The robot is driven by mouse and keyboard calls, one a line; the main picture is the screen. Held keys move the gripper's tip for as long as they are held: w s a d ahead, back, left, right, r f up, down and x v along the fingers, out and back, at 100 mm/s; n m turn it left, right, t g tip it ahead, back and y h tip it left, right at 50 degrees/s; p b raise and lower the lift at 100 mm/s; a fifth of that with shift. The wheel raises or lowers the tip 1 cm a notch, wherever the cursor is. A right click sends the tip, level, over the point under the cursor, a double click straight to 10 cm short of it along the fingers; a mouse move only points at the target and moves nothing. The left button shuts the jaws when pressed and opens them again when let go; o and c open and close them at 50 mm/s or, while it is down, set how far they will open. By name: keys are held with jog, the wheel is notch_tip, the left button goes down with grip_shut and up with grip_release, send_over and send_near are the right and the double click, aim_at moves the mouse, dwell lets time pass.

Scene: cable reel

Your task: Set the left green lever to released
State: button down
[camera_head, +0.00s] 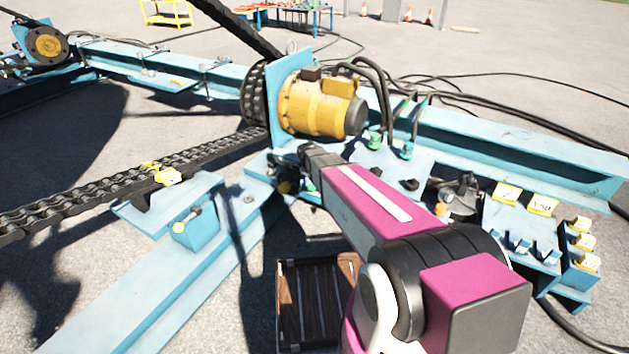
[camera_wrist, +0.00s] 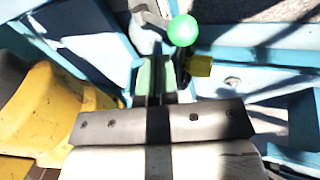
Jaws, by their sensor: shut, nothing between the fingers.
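A green ball-shaped lever knob (camera_wrist: 183,30) shows in the wrist view, just beyond and slightly right of my gripper (camera_wrist: 156,78). A yellow part (camera_wrist: 200,67) sits below the knob, to its right. The lever's shaft is mostly hidden, and I cannot tell its position. My gripper is shut and empty, with its pale green fingertips close together. No contact with the knob is visible. In the head view, my arm reaches to the frame below the yellow motor (camera_head: 318,104); the fingertips are hard to make out there. A small green spot (camera_head: 311,185) shows beside the hand.
Blue steel beams (camera_head: 130,290) surround the spot. A chain (camera_head: 95,190) runs in from the left. Two green-collared cable fittings (camera_head: 375,139) stand behind my arm. A blue panel with yellow labels (camera_head: 540,205) is at the right. A dark slatted crate (camera_head: 290,310) stands below.

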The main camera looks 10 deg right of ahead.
jog(key=s+a+r, duration=0.3)
jog(key=s+r, duration=0.2)
jog(key=r, duration=0.1)
jog(key=shift+d, duration=0.1)
dwell(0.3)
jog(key=s+d+r+m+g+y, duration=0.1)
jog(key=s+d+m, duration=0.3)
jog(key=s, duration=0.5)
jog(key=s+d+r+m+g+y, duration=0.1)
jog(key=s+d+m+g, duration=0.2)
jog(key=s, duration=0.6)
jog(key=d+m, duration=0.2)
jog(key=d, duration=0.1)
jog(key=shift+s+d+r, duration=0.25)
jog(key=shift+s+d, duration=0.15)
